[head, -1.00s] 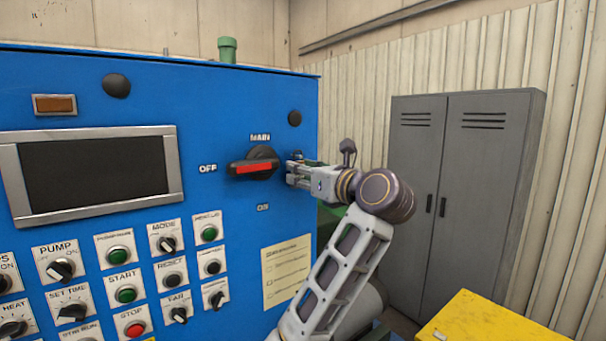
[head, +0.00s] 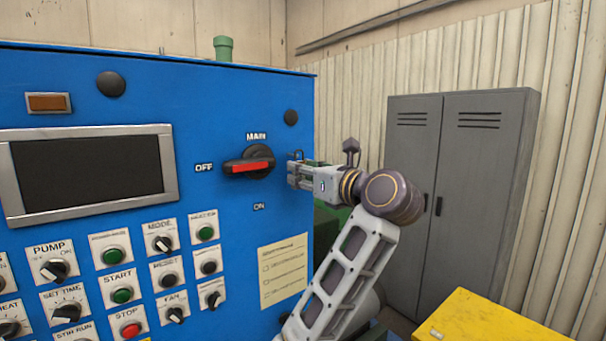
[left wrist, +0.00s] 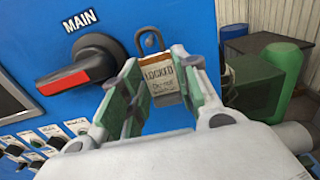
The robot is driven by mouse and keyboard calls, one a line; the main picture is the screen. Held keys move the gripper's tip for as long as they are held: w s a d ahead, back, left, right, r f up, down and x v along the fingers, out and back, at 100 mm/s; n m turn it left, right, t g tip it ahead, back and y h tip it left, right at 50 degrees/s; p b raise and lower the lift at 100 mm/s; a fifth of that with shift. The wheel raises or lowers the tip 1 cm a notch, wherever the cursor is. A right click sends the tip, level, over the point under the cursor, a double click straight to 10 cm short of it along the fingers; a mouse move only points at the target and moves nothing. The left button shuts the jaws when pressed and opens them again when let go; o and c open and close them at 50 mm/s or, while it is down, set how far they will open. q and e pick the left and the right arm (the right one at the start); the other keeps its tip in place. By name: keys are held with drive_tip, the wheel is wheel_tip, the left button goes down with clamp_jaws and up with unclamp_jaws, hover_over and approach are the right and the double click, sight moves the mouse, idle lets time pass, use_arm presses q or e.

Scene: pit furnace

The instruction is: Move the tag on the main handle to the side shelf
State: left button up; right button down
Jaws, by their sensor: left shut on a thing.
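The tag (left wrist: 162,75) is a small tan card marked "LOCKED" with a dark metal loop on top, in the left wrist view. My left gripper (head: 296,172) is shut on it, at the right edge of the blue panel. The tag's loop sticks up above the fingers and looks clear of the handle. The main handle (head: 250,167) is black with a red face, left of the gripper and apart from it; it also shows in the left wrist view (left wrist: 78,78). It lies nearly level, pointing toward OFF. I cannot tell which surface is the side shelf. My right gripper is out of view.
The blue panel (head: 225,110) carries a screen (head: 88,172) and several knobs and buttons. A yellow box-like surface (head: 490,318) stands at lower right. A grey cabinet (head: 480,190) is behind. A green cylinder (left wrist: 268,85) and dark table-like surface (left wrist: 262,43) are right of the gripper.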

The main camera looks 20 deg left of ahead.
use_arm(q)
drive_tip(key=shift+b+v, duration=0.3)
drive_tip(key=shift+v, duration=1.8)
idle(0.3)
idle(0.4)
